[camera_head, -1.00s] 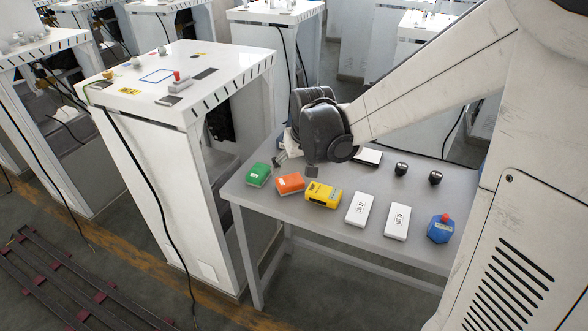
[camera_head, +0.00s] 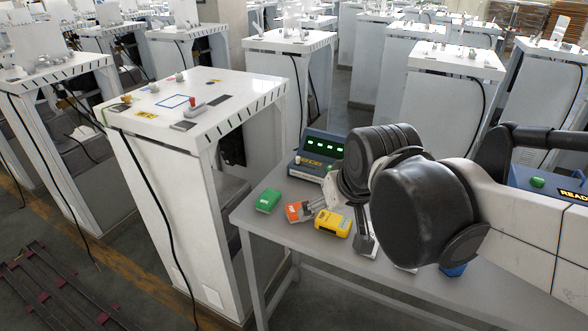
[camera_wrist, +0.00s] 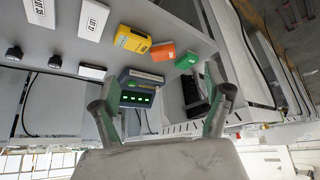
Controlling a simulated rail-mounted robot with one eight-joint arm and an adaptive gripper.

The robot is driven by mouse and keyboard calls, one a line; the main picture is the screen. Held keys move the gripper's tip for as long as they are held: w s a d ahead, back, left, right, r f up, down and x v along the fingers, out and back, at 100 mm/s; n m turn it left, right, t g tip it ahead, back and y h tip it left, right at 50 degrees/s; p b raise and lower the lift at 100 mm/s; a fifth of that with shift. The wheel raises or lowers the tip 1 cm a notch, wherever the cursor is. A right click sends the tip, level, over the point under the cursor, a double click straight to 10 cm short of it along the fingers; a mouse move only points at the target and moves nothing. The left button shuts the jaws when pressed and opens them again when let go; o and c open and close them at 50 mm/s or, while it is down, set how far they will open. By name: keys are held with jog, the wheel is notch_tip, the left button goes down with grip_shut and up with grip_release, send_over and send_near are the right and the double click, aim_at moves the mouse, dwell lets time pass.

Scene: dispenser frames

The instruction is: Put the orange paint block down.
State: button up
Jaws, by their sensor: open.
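The orange paint block (camera_head: 293,211) lies on the grey table between the green block (camera_head: 268,201) and the yellow block (camera_head: 333,225). In the head view, one finger of my gripper (camera_head: 338,228) partly overlaps it. In the wrist view, the orange block (camera_wrist: 161,51) shows in full, beyond the fingertips and not held. My gripper (camera_wrist: 164,98) is open with its fingers wide apart and nothing between them. The gap between fingers and table is hard to judge.
A blue device with green lit displays (camera_head: 317,150) stands at the back of the table (camera_head: 290,235). White blocks (camera_wrist: 91,19) and black knobs (camera_wrist: 54,60) show in the wrist view. A tall white cabinet (camera_head: 165,150) stands left of the table.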

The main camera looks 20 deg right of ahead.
jog(key=s, duration=0.6)
jog(key=shift+s+f+t, duration=0.2)
jog(key=shift+s+t, duration=0.2)
notch_tip(320, 180, down, 2)
jog(key=shift+f+b, duration=0.1)
jog(key=shift+b, duration=1)
jog(key=shift+c, duration=0.5)
jog(key=shift+c, duration=1.4)
